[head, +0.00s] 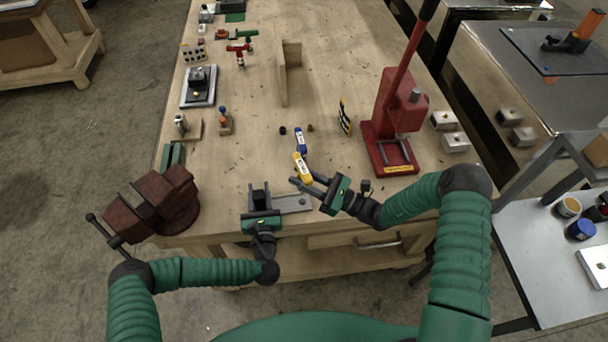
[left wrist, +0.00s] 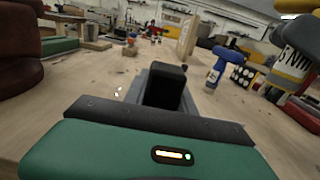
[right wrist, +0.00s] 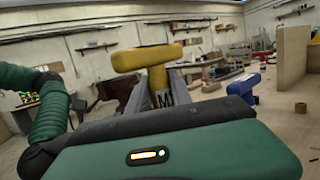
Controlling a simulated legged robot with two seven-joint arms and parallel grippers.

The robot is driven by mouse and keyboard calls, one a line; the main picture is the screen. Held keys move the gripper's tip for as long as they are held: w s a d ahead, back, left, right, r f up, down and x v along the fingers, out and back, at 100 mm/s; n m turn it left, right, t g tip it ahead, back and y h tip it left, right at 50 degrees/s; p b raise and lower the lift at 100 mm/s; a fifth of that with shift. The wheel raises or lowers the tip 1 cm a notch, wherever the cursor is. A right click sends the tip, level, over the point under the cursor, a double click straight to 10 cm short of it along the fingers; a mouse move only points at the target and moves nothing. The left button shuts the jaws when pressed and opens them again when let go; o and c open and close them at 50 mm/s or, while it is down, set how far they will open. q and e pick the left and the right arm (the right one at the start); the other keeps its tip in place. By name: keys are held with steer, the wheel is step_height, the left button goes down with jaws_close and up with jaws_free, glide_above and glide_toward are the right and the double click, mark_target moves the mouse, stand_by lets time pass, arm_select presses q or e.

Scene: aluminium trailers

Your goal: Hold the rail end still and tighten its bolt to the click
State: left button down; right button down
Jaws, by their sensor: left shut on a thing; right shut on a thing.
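The grey rail end (head: 292,204) lies near the table's front edge. My left gripper (head: 259,194) is shut on its left part; in the left wrist view, the dark finger hides most of the rail. My right gripper (head: 308,182) is shut on a yellow T-handled driver (head: 301,166), up and to the right of the rail and apart from it. The yellow driver fills the middle of the right wrist view (right wrist: 147,60), with part of a dark letter mark showing. A blue driver (head: 300,141) is just beyond it on the table. I cannot make out the bolt.
A red vise (head: 160,205) stands at the table's left corner. A red lever press (head: 392,125) stands at the right. An upright wooden board (head: 284,80) and a black-and-yellow marked plate (head: 345,117) stand farther back. The wood around the drivers is mostly clear.

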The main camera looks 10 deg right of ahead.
steer(key=shift+f, duration=3.25)
steer(key=m+t+h, duration=0.3)
steer(key=h, duration=0.1)
steer(key=m+t+h, duration=0.3)
steer(key=t, duration=0.1)
steer(key=shift+s+f+h, duration=0.1)
steer(key=shift+f+h, duration=0.05)
steer(key=shift+h, duration=0.25)
steer(key=m+t+h, duration=0.1)
steer(key=m+h, duration=0.1)
steer(key=h, duration=0.2)
steer(key=m+t+h, duration=0.2)
steer(key=m+h, duration=0.1)
steer(key=h, duration=0.2)
steer(key=shift+m+h, duration=0.8)
steer(key=shift+h, duration=0.4)
